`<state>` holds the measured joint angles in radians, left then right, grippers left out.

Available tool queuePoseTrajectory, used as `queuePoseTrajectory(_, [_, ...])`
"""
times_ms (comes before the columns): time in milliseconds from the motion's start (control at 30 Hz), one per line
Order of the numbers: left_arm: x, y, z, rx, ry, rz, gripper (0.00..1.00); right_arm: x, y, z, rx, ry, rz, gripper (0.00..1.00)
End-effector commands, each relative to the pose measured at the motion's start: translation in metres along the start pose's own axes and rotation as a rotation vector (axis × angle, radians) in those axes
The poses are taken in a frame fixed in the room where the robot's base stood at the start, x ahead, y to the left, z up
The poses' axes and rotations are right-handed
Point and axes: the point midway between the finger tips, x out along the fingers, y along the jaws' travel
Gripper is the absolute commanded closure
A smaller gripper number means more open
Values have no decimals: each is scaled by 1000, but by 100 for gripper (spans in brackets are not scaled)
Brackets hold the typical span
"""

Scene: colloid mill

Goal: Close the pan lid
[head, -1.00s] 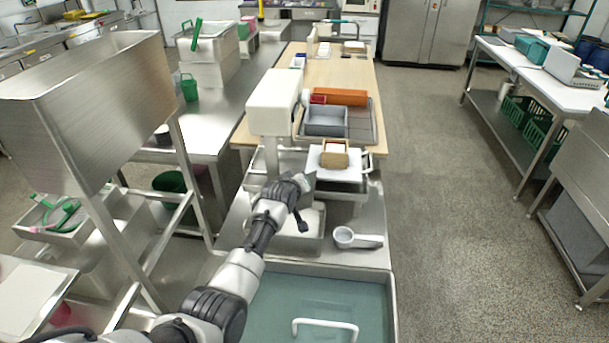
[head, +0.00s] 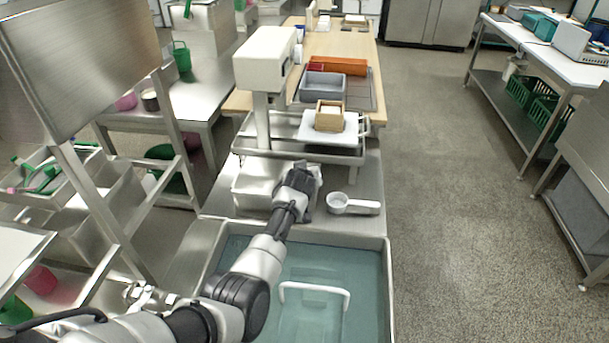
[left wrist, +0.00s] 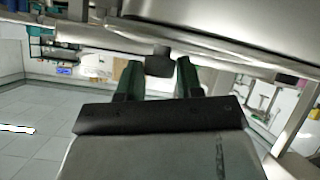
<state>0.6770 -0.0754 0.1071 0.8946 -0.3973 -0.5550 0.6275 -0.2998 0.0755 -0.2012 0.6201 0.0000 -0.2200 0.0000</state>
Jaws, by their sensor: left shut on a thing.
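A steel pan (head: 248,196) sits on the steel bench behind the teal basin. My left arm reaches over the basin to the pan's right part and hides some of it. My left gripper (head: 302,176) is there. In the left wrist view the left gripper (left wrist: 160,78) has its green-faced fingers on both sides of a dark knob (left wrist: 158,62). A broad steel surface (left wrist: 225,22) fills the top of that view; I cannot tell whether it is the lid. How far the lid is open is unclear. My right gripper is out of view.
A white scoop (head: 340,202) lies right of the pan. A teal basin (head: 228,262) with a white bar handle (head: 315,289) is in front. Behind stand a white scale head (head: 262,62) on a post and a wooden box (head: 329,115) on a white plate. The floor at right is clear.

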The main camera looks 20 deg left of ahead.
Motion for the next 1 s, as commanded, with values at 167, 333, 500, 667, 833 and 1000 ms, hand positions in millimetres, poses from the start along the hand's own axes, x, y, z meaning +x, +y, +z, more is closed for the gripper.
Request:
queuePoseTrajectory(167, [0,4,7,-7,-11,8,100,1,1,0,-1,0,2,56])
queuePoseTrajectory(333, [0,4,9,-7,-13,8,100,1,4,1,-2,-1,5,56])
queuePoseTrajectory(500, [1,3,10,-6,-16,6,46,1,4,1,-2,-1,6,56])
queuePoseTrajectory(667, [1,1,12,-5,-20,1,41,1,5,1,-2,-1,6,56])
queuePoseTrajectory(833, [2,0,12,-5,-22,-2,41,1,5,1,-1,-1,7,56])
queuePoseTrajectory(1000, [2,-2,12,-5,-22,-4,41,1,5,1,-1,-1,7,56])
